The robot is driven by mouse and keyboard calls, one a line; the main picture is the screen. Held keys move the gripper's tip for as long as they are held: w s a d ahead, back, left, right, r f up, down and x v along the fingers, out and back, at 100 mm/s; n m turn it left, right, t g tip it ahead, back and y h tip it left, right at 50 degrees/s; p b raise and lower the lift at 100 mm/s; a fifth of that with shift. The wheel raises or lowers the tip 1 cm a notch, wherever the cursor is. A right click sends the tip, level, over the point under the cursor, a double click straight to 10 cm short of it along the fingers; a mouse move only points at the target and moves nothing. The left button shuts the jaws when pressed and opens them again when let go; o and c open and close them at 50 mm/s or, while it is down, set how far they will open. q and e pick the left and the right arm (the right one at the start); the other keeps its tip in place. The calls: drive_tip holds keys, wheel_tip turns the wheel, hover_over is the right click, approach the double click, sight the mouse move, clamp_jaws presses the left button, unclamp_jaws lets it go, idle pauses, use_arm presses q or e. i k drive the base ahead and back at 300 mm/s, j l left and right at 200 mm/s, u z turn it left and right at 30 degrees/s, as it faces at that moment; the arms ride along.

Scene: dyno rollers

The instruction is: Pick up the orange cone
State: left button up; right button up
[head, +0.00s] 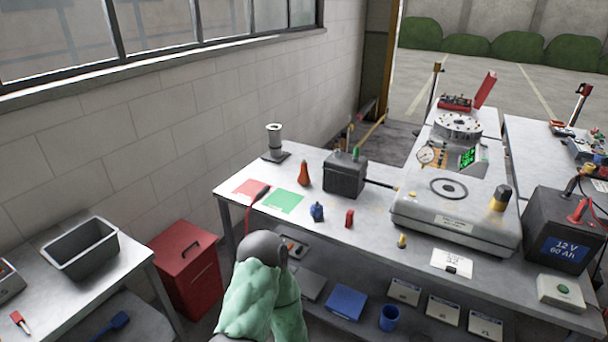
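The orange cone (304,173) stands upright on the grey workbench (330,228), left of a dark grey box with a green knob. It is small and in plain view, with nothing touching it.
A grey cylinder on a base (275,143) is behind left. A blue object (317,211) and red block (349,218) stand in front.

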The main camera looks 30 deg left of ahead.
sight(304, 180)
drive_tip(key=u, duration=0.35)
drive_tip(key=i+j+u, duration=0.2)
drive_tip(key=u, duration=0.25)
drive_tip(key=i+j+u, duration=0.2)
drive_tip(key=u, duration=0.2)
drive_tip(key=i+u, duration=0.3)
drive_tip(key=u, duration=0.15)
